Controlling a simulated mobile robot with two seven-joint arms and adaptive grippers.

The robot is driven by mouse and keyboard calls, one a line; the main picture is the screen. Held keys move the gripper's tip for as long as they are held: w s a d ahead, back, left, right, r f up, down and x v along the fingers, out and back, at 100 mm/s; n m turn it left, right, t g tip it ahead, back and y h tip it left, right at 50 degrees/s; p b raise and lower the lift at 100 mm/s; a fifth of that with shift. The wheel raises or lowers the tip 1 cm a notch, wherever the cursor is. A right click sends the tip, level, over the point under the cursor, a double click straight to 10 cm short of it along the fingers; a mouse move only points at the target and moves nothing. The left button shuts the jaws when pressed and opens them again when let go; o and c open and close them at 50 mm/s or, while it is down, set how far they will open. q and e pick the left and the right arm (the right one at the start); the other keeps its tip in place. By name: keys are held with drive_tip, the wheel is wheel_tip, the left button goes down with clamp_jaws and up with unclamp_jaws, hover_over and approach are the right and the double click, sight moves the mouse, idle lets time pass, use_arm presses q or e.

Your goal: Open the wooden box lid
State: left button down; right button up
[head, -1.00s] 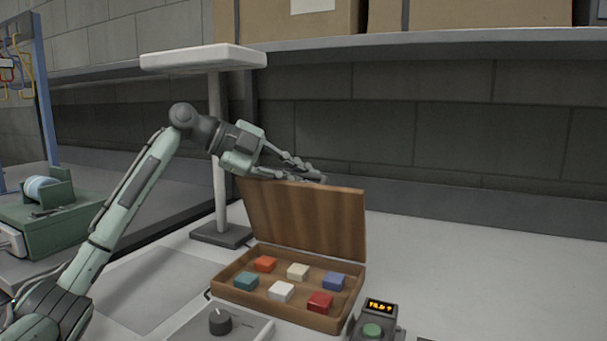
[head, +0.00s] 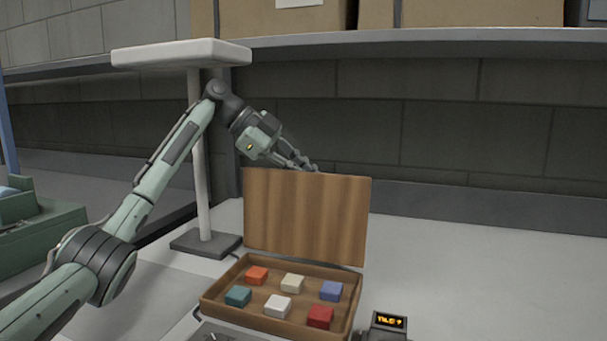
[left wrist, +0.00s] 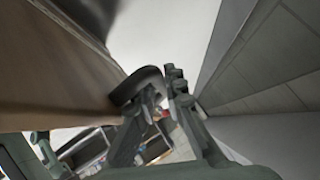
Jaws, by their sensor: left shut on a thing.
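The wooden box (head: 228,312) stands on the bench with its lid (head: 305,215) raised, standing about upright at the back edge. Several coloured blocks lie inside, among them a red block (head: 320,316) and a blue block (head: 331,291). My left gripper (head: 312,168) is at the lid's top edge and shut on it; the fingertips are partly hidden by the lid. The left wrist view shows the fingers (left wrist: 158,95) close together, but the grip itself is unclear there. My right gripper is out of view.
A pale post stand (head: 200,150) with a flat top rises behind my left arm. A shelf (head: 420,42) with cardboard boxes runs above the back wall. A small display unit (head: 389,321) sits right of the box. The bench at right is clear.

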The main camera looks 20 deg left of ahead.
use_arm(q)
drive_tip(key=shift+w+f, duration=0.15)
drive_tip(key=shift+w, duration=0.15)
